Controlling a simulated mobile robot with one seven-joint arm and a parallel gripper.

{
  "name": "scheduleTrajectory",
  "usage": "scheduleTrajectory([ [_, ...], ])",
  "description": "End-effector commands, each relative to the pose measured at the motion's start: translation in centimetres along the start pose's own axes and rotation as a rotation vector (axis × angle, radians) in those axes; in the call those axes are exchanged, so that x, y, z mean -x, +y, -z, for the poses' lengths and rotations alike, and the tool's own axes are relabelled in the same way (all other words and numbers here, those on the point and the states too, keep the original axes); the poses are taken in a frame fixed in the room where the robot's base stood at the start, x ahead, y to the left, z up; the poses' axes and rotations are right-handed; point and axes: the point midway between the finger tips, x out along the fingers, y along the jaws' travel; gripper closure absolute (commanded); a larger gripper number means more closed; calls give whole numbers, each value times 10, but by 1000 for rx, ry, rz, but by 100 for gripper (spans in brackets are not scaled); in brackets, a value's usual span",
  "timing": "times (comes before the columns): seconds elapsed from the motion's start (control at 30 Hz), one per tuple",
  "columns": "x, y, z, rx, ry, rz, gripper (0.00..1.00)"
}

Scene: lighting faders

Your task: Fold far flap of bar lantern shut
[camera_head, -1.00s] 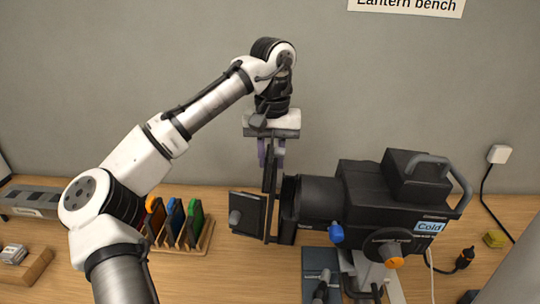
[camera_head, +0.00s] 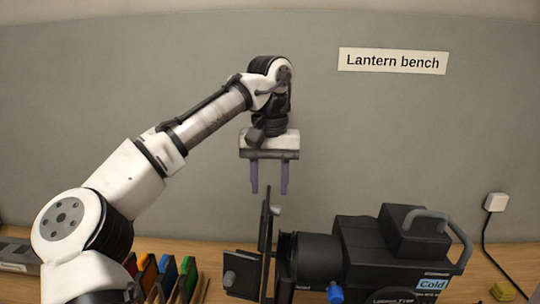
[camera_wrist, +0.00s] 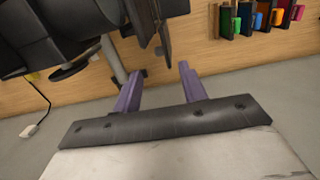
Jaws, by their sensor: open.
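The black lantern (camera_head: 320,248) lies with its front end to the left in the head view; its body also shows at the upper left of the wrist view (camera_wrist: 60,35). At its front, a dark square flap (camera_head: 243,275) with a grey knob faces me. A taller dark plate (camera_head: 265,240) stands upright, almost edge-on, with a small grey knob near its top; I cannot tell for sure that it is the far flap. My gripper (camera_head: 269,190) points down, open and empty, with its purple fingers just above this plate. In the wrist view, dark flap plates (camera_wrist: 168,22) lie beyond the fingertips.
A rack with orange, blue and green frames (camera_head: 188,274) stands on the wooden bench left of the lantern. A grey wall with a "Lantern bench" sign (camera_head: 392,60) is behind. A white plug and cable (camera_head: 496,202) hang at the right. The air around my gripper is clear.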

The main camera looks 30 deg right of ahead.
Motion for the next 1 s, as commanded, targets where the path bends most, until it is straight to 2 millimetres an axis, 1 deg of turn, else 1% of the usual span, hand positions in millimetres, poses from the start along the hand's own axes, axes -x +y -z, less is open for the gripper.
scheduleTrajectory([
  [0.03,13,0,0,3,5,2,58],
  [0.1,26,0,0,3,4,3,58],
  [0.2,42,1,0,2,4,1,58],
  [0.33,55,1,0,0,1,0,58],
  [0.53,63,1,0,-1,1,-1,58],
  [1.0,63,1,0,-1,1,-1,58],
])
